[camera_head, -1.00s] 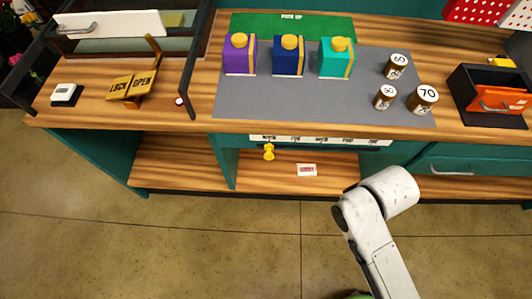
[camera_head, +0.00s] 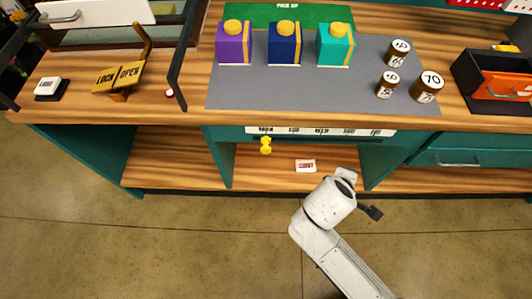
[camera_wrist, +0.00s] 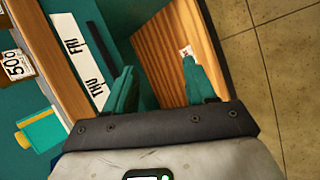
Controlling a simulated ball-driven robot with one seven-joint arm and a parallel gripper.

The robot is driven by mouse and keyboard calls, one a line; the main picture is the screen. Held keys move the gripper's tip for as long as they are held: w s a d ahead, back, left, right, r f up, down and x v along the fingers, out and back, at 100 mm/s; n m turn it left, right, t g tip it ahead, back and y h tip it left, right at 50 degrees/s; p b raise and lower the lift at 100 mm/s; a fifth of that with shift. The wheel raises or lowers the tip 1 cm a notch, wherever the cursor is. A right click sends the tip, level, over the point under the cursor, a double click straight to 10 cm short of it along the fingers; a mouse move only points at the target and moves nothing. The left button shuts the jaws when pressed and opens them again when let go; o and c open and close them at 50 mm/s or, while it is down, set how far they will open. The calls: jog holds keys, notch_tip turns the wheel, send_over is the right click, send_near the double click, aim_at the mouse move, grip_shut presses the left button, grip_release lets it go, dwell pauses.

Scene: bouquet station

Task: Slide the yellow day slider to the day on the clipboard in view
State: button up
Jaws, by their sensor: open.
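The yellow day slider (camera_head: 265,145) hangs under the left end of the white day strip (camera_head: 320,131), below MON, in the head view. The strip runs along the counter's front edge; its THU and FRI end shows in the wrist view (camera_wrist: 88,65). The slider is not in the wrist view. No clipboard is clear; a small white card with red print (camera_head: 305,166) lies on the lower shelf, its text too small to read. My gripper (camera_wrist: 162,88) is open and empty, its teal fingers apart, near the strip's THU–FRI end and away from the slider.
The counter's grey mat (camera_head: 300,100) holds purple, navy and teal boxes and three numbered jars. An orange drawer box (camera_head: 500,85) stands right. A LOCK/OPEN lever (camera_head: 120,78) stands left. A vertical panel (camera_head: 375,165) bounds the open shelf on the right. The floor in front is clear.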

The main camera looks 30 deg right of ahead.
jog(key=w+a+f+n+t+h+b, duration=0.2)
jog(key=w+a+n+t+h+b, duration=0.25)
jog(key=w+n, duration=0.4)
jog(key=n+t+y+b, duration=0.25)
jog(key=n+t, duration=0.65)
jog(key=n, duration=0.5)
send_near(266, 152)
jog(key=shift+y, duration=0.3)
jog(key=p+x, duration=0.1)
jog(key=x, duration=0.9)
jog(key=shift+w+d+r, duration=0.2)
jog(key=shift+d, duration=0.05)
grip_shut()
